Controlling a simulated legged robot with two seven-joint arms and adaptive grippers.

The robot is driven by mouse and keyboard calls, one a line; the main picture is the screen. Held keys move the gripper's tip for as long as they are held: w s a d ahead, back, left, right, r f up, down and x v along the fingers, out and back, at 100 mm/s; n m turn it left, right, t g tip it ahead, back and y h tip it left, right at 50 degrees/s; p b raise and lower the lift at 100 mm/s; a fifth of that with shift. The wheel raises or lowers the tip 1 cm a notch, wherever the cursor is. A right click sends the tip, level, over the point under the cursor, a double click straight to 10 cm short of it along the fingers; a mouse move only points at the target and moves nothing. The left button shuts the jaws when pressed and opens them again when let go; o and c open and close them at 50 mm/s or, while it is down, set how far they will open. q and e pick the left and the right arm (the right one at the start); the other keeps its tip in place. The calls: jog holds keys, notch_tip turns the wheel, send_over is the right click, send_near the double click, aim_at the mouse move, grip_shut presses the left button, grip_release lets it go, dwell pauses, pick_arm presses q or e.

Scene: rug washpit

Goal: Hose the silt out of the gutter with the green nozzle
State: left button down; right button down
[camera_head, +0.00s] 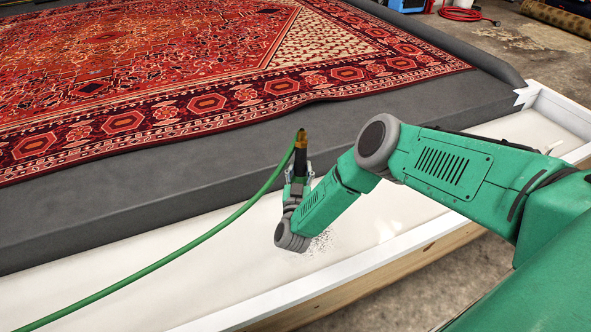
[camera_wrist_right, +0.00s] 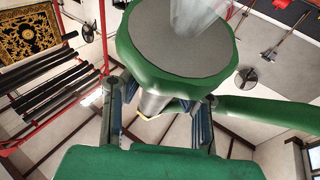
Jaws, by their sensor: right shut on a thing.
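My right gripper (camera_head: 299,175) is shut on the nozzle (camera_head: 301,150), which shows a black body and a brass-coloured end in the head view. In the right wrist view the nozzle (camera_wrist_right: 180,42) is large, with a green rim and dark grey face, between the fingers (camera_wrist_right: 158,110). Pale translucent streaks rise from its face there. The white gutter (camera_head: 215,245) runs along the grey wash bed. Dark specks of silt (camera_head: 322,241) lie in it beside my right wrist, which hides part of that patch. My left gripper is out of view.
A green hose (camera_head: 170,258) trails from the nozzle to the lower left across the gutter. A patterned red rug (camera_head: 130,70) lies on the grey bed (camera_head: 420,112). The gutter's white outer wall (camera_head: 345,268) stands at the near side. A red coiled hose (camera_head: 460,14) lies far back.

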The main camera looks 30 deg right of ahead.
jog(key=d+r+p, duration=0.1)
jog(key=d+r, duration=0.1)
jog(key=d, duration=0.5)
jog(key=s+d+r+p, duration=0.1)
jog(key=d+r+p, duration=0.1)
jog(key=d, duration=0.6)
jog(key=shift+s+p, duration=0.3)
dwell(2.1)
dwell(0.4)
